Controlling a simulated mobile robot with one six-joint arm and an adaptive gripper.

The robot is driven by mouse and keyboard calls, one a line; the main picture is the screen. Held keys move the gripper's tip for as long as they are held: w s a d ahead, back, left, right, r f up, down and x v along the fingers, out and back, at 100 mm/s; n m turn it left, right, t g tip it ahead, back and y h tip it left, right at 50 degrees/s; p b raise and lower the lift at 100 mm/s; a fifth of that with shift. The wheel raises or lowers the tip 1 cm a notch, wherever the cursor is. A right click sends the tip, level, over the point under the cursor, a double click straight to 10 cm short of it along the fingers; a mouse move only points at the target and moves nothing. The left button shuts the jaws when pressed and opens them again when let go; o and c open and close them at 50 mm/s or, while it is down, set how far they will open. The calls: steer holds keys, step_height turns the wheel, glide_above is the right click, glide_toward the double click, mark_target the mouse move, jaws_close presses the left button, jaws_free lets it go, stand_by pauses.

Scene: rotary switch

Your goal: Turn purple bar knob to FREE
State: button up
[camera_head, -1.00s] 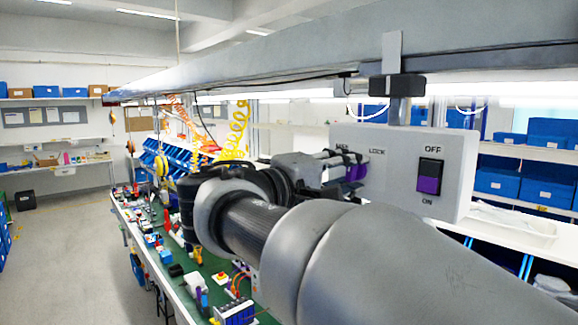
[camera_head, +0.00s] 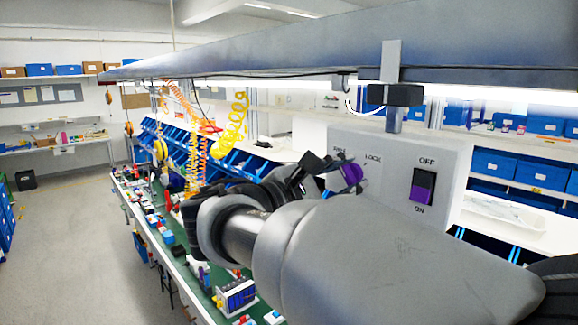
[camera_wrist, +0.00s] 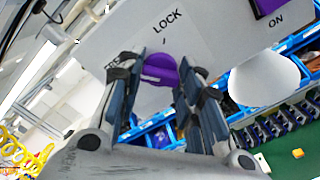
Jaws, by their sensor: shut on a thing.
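The purple bar knob (camera_head: 351,174) sits on the front of a grey control box (camera_head: 392,172). In the wrist view the knob (camera_wrist: 160,70) lies between the two dark fingers of my gripper (camera_wrist: 163,80), which is shut on it. My gripper (camera_head: 335,178) reaches the knob from the left in the head view. The LOCK label is readable above the knob. A second label to its left is partly hidden by a finger and hard to read. The fingers cover part of the knob, so its exact pointing direction is unclear.
A rocker switch (camera_head: 423,186) marked OFF and ON, with a purple part, is on the same box, right of the knob. The box hangs from a grey overhead beam (camera_head: 300,55). A green workbench with many small items lies below. Yellow coiled hoses (camera_head: 232,125) hang behind.

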steer(key=shift+n+p, duration=0.35)
steer(key=shift+n, duration=0.25)
steer(key=o, duration=1.1)
steer(key=shift+c, duration=0.2)
steer(key=v, duration=1.2)
